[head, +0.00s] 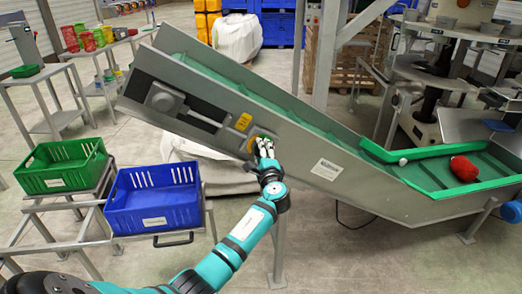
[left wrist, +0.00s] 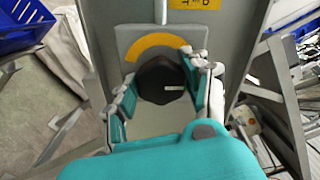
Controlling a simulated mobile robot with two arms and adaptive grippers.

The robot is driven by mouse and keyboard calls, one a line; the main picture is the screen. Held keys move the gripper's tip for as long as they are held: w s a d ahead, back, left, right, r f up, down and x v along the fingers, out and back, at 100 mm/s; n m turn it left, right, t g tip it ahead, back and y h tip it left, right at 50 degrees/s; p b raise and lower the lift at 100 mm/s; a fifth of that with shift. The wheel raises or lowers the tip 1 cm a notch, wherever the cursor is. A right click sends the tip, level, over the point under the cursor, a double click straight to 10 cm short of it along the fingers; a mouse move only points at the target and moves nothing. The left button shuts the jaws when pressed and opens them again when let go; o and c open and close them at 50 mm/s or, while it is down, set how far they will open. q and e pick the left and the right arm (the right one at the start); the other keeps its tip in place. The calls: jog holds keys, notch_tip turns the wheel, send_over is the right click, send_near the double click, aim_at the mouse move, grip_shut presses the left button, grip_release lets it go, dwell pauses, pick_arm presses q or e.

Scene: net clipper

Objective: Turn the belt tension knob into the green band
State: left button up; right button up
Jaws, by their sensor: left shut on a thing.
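The belt tension knob is a dark round knob (left wrist: 160,80) on a grey plate in the left wrist view, with a small light mark right of its centre. A yellow arc (left wrist: 150,45) curves above it; I cannot make out a green band there. My left gripper (left wrist: 158,68) is shut on the knob, one finger on each side. My right gripper is in neither view.
The sloping conveyor (head: 300,150) fills the middle, with a red bundle (head: 463,169) at its low end. A green crate (head: 65,166) and a blue crate (head: 155,198) stand on racks at left. A yellow label (head: 243,122) sits above the dial.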

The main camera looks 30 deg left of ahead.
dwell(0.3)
pick_arm(q)
jog(key=o, duration=1.2)
jog(key=shift+w, duration=0.1)
jog(key=shift+c, duration=0.2)
jog(key=v, duration=1.2)
